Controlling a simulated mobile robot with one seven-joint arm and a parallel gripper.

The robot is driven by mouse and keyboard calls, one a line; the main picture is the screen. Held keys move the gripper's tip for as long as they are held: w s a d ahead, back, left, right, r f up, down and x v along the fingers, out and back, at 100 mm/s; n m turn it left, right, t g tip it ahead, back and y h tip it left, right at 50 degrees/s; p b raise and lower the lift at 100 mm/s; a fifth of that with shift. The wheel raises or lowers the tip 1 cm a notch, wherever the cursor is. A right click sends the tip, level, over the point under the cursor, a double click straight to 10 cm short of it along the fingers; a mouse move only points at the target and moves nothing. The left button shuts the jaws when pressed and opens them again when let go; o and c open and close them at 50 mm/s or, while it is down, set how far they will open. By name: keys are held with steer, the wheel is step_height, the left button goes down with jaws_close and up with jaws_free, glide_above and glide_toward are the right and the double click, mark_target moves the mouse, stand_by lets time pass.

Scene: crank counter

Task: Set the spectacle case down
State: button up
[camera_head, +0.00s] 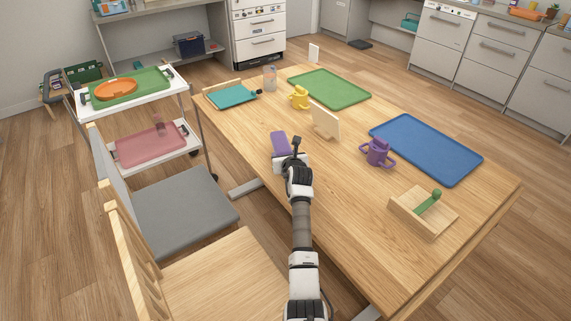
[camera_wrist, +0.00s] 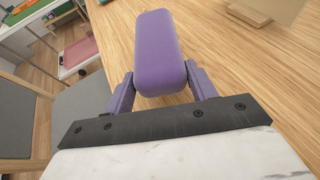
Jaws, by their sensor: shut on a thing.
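The spectacle case (camera_wrist: 160,50) is a purple, rounded block. In the wrist view it sits between the two purple fingers of my gripper (camera_wrist: 163,92), which are shut on it. In the head view the case (camera_head: 280,143) is at the tip of my gripper (camera_head: 284,156), over the left edge area of the wooden table (camera_head: 350,215). I cannot tell whether the case touches the tabletop or is held just above it.
A cream upright panel (camera_head: 325,121) stands just right of the case. A yellow mug (camera_head: 299,97), purple two-handled cup (camera_head: 377,152), green tray (camera_head: 330,88), blue tray (camera_head: 426,149) and wooden crank block (camera_head: 423,210) are on the table. Chairs (camera_head: 185,215) line the left side.

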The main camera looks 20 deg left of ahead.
steer(key=shift+f, duration=2.25)
steer(key=shift+f, duration=0.15)
steer(key=o, duration=1)
steer(key=shift+o, duration=0.2)
steer(key=v, duration=1.2)
